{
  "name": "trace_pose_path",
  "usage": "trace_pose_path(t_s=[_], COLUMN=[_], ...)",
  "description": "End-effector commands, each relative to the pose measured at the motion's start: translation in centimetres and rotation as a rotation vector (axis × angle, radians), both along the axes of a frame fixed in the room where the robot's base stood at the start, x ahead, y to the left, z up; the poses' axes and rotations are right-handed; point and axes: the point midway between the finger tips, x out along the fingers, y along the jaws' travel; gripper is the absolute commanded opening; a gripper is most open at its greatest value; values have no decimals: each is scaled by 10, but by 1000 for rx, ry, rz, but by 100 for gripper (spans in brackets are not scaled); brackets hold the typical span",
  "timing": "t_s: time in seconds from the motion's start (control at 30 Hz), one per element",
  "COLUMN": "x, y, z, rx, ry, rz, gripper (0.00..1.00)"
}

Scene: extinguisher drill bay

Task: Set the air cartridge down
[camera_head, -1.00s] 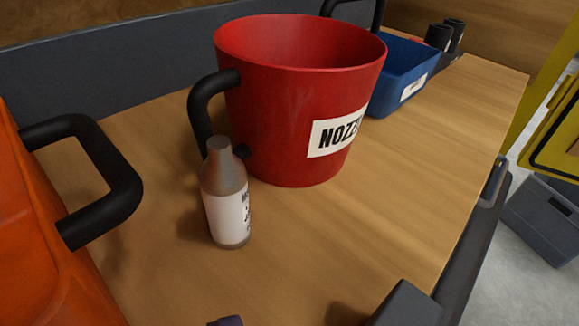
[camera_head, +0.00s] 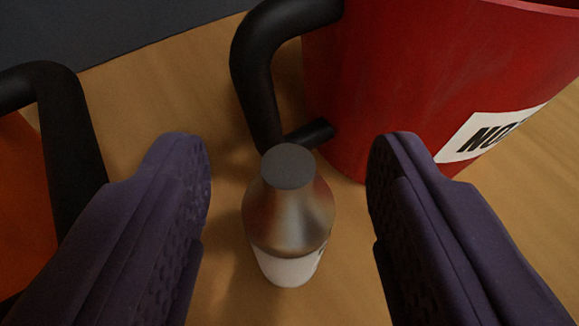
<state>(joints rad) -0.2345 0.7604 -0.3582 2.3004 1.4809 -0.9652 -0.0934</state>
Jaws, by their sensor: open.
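The air cartridge (camera_head: 291,215) is a small bottle-shaped thing with a dark cap, a shiny metal shoulder and a white label. It stands upright on the wooden bench top, close to the red bucket's handle. My gripper (camera_head: 288,165) is open, with one purple finger on each side of the cartridge. There is a clear gap between each finger and the cartridge, so neither touches it. The lower part of the cartridge is mostly hidden below its shoulder.
A red bucket (camera_head: 420,75) with a white label stands just behind and right, its black handle (camera_head: 262,65) near the cartridge. An orange container (camera_head: 22,190) with a black handle (camera_head: 70,130) is at left. A dark grey panel (camera_head: 110,25) runs along the back.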

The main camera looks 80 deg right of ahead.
Motion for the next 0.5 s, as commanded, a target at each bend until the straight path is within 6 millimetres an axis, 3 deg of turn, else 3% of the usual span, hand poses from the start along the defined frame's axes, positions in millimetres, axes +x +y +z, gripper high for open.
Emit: trace_pose_path(t_s=[0.13,0.37,0.4,0.5], x=[2,3,3,3], y=[-18,-21,-21,-21], z=[-8,-7,-7,-7], rx=[-1,0,0,0], ry=[0,0,0,0], rz=[-1,1,1,1], gripper=[54,54,51,28])
